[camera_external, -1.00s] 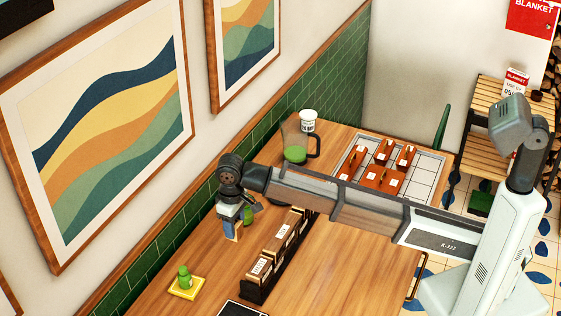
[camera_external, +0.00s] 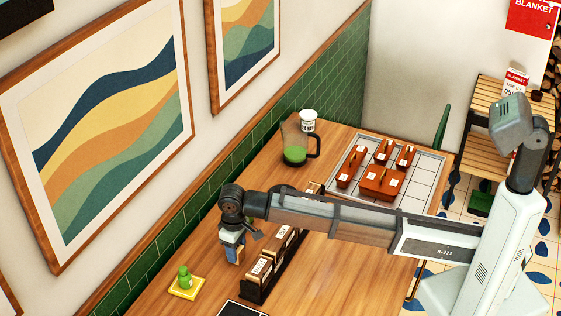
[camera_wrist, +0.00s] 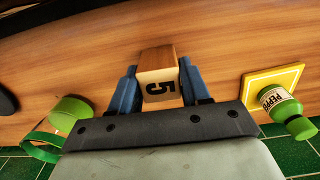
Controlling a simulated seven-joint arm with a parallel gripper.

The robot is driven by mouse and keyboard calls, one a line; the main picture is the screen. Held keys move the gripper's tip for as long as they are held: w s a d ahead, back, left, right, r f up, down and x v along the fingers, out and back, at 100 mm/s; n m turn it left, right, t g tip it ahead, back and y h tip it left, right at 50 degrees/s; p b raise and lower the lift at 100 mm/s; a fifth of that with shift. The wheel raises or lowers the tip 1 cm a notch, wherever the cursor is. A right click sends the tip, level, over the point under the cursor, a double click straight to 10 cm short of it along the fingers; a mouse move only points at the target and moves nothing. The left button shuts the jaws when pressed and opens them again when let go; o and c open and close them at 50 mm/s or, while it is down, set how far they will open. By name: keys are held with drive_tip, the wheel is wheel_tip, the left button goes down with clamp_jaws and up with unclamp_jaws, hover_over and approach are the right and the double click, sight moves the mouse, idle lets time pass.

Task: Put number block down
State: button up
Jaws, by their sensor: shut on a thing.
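My gripper (camera_external: 237,259) is near the wall side of the wooden table, just left of the dark rack. In the wrist view my gripper (camera_wrist: 160,88) has its blue fingers shut on the number block (camera_wrist: 159,85). The block is pale with a brown wood side and a black 5 on it. In the external view the block is mostly hidden by the fingers. It is low over the table (camera_external: 330,265); I cannot tell if it touches.
The dark rack (camera_external: 256,291) holds a row of blocks. A green pepper bottle (camera_external: 184,276) stands on a yellow coaster (camera_external: 187,288) to the left. A glass jug with green liquid (camera_external: 296,150) and a tray of orange-brown pieces (camera_external: 418,195) are farther back.

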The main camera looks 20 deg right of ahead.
drive_tip(key=shift+f, duration=0.1)
drive_tip(key=o, duration=1.1)
drive_tip(key=shift+c, duration=0.2)
wheel_tip(320, 180, up, 12)
idle(0.5)
